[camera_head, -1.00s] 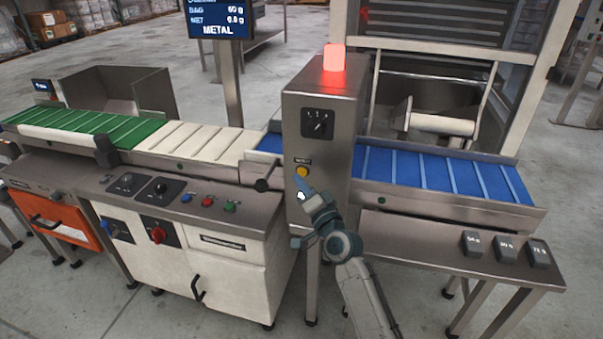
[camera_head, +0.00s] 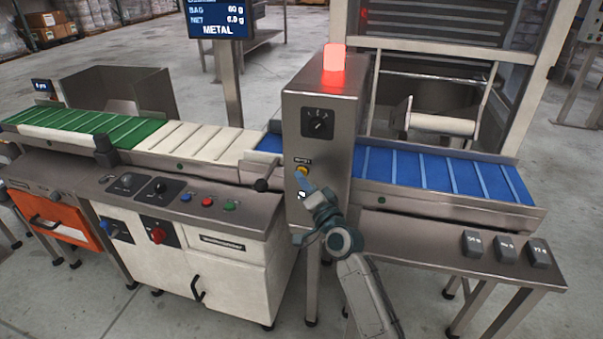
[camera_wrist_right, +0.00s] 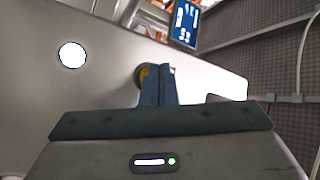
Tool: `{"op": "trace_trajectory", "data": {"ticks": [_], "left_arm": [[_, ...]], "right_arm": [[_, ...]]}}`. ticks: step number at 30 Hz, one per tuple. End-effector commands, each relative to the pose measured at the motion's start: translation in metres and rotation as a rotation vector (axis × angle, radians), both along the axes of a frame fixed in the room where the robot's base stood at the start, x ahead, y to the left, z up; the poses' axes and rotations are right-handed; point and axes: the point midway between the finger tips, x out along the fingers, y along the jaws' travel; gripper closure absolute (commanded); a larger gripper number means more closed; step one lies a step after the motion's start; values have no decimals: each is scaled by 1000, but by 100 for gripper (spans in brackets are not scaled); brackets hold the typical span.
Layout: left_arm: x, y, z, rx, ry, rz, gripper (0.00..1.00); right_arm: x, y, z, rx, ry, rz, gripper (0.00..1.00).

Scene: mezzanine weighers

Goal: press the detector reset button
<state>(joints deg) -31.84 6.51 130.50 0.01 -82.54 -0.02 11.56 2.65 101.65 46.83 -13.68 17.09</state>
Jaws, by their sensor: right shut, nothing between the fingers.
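The yellow detector reset button (camera_head: 302,170) sits on the front of the steel detector housing (camera_head: 322,200), under a small label. The housing carries a dial and a lit red beacon (camera_head: 334,62) on top. My right gripper (camera_head: 300,178) is shut and empty, its blue fingertips at the button's lower edge in the head view. In the right wrist view the button (camera_wrist_right: 144,73) shows partly behind the shut fingers (camera_wrist_right: 158,72). The tips overlap it; whether they touch it I cannot tell. My left gripper is not in view.
A screen (camera_head: 218,18) reads METAL. A blue belt (camera_head: 440,170) runs right from the housing, above a steel shelf with weights (camera_head: 506,248). A white cabinet (camera_head: 215,260) with buttons and a red knob stands to the left. A small black knob (camera_head: 262,185) juts out left of the button.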

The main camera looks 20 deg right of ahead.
Motion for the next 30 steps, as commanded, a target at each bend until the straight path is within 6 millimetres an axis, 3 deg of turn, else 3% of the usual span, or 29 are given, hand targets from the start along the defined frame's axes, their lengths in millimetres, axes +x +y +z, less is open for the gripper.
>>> {"op": "trace_trajectory", "data": {"ticks": [22,30], "left_arm": [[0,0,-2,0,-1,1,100],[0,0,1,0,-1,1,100]], "right_arm": [[5,-3,0,0,-1,1,100],[-3,2,1,1,-1,1,100]]}}
